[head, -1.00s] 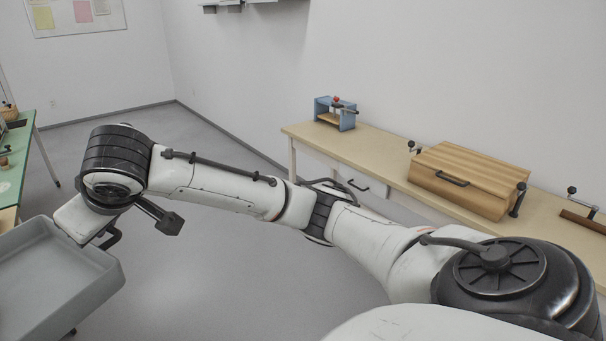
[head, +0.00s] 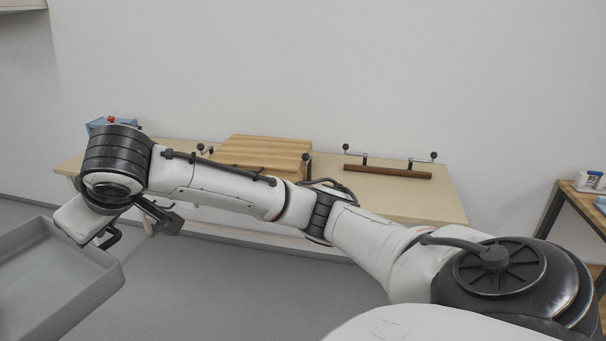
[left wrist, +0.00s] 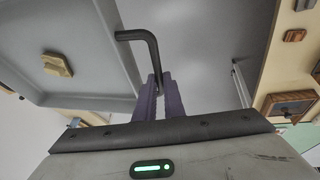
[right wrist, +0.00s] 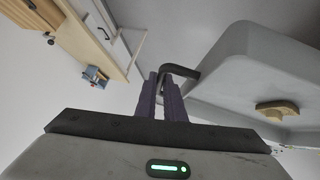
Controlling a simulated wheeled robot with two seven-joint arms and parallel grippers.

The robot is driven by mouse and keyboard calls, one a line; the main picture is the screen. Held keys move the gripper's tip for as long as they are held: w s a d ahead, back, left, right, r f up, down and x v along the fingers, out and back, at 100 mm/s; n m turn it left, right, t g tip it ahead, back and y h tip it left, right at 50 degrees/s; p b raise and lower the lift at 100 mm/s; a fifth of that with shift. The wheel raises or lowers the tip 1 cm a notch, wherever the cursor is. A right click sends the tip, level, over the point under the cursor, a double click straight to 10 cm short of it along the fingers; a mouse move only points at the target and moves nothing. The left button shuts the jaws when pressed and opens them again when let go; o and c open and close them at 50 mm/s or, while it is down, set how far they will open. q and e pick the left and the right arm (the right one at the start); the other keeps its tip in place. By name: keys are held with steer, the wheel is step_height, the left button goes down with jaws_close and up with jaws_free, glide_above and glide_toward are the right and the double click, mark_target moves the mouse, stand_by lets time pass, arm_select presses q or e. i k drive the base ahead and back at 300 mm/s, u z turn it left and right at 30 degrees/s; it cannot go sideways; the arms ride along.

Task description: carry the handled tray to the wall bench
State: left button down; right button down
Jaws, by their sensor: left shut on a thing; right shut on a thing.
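The grey handled tray (head: 60,280) is at the lower left of the head view, only partly in frame. In the left wrist view, my left gripper (left wrist: 160,90) is shut on a black tray handle (left wrist: 145,42). In the right wrist view, my right gripper (right wrist: 165,92) is shut on the other handle (right wrist: 182,70). A tan piece shows at the tray in the left wrist view (left wrist: 57,64) and right wrist view (right wrist: 277,108). The beige wall bench (head: 400,196) stands against the wall, beyond my right arm. My left arm is outside the head view.
The bench holds a slatted wooden box (head: 262,152), a dark brown bar (head: 388,171) with cranked black knobs, and a blue object (head: 97,126) at its left end. A dark-legged table (head: 560,205) stands at the right. Grey floor (head: 230,280) lies clear before the bench.

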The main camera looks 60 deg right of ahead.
mark_target(388, 191)
steer(key=z, duration=2.25)
steer(key=i, duration=1.95)
steer(key=z, duration=0.3)
